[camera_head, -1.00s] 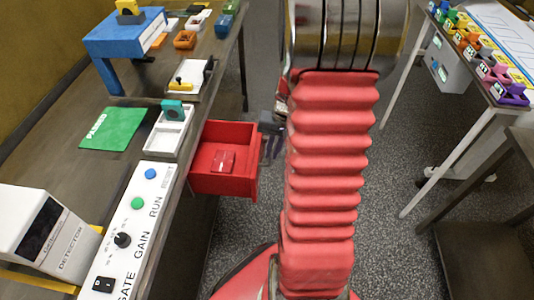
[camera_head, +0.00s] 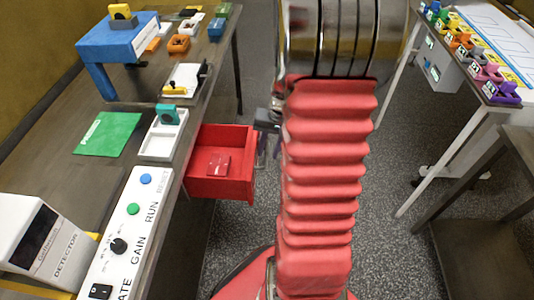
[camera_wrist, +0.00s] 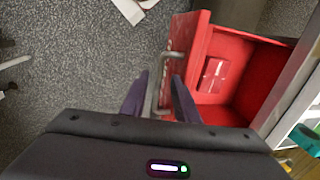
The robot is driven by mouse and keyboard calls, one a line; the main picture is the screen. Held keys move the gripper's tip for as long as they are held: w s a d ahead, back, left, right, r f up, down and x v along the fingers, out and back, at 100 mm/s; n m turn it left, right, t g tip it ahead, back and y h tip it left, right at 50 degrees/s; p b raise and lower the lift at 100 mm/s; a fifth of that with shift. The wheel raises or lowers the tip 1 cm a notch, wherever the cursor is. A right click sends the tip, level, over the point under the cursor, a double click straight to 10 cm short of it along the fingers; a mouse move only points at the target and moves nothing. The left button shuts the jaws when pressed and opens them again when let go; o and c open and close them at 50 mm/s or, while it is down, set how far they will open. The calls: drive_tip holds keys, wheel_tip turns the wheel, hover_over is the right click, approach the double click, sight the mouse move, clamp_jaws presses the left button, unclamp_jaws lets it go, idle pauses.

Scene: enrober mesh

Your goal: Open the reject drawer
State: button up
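The red reject drawer (camera_head: 221,187) stands pulled out from the side of the left bench, with a red block (camera_head: 219,164) on its floor. In the wrist view the open drawer (camera_wrist: 237,49) shows at the right, with the block (camera_wrist: 214,75) inside and a grey metal handle (camera_wrist: 155,90) on its front. My gripper (camera_wrist: 159,76) is at this handle, its two dark fingers apart, one on each side of the bar. A gap shows between the fingers and the bar. In the head view my gripper (camera_head: 263,145) is just right of the drawer front, partly hidden by my red arm.
The left bench carries a control panel (camera_head: 126,240), a white detector (camera_head: 41,239), a green mat (camera_head: 107,134), a white tray (camera_head: 162,137) and a blue stand (camera_head: 122,44). A right table (camera_head: 478,62) holds several coloured pieces. Speckled floor (camera_head: 240,250) is free between the benches.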

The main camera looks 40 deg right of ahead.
wheel_tip(320, 180, up, 12)
drive_tip(key=s+d, duration=0.1)
drive_tip(key=shift+s+d+f, duration=0.2)
drive_tip(key=shift+s+d, duration=0.05)
drive_tip(key=shift+s, duration=0.05)
idle(0.5)
drive_tip(key=s+a+r+n+t, duration=0.1)
drive_tip(key=s+a+r+n, duration=0.1)
drive_tip(key=a, duration=0.7)
drive_tip(key=s+a+r+n+t+h, duration=0.1)
drive_tip(key=a+r+n, duration=0.3)
drive_tip(key=a, duration=0.5)
drive_tip(key=s+a+r+n+t, duration=0.2)
drive_tip(key=s+a+r+n, duration=0.1)
drive_tip(key=a, duration=0.6)
drive_tip(key=shift+s+a+r+h, duration=0.2)
drive_tip(key=shift+a+r+h, duration=0.1)
drive_tip(key=shift+a+r, duration=0.1)
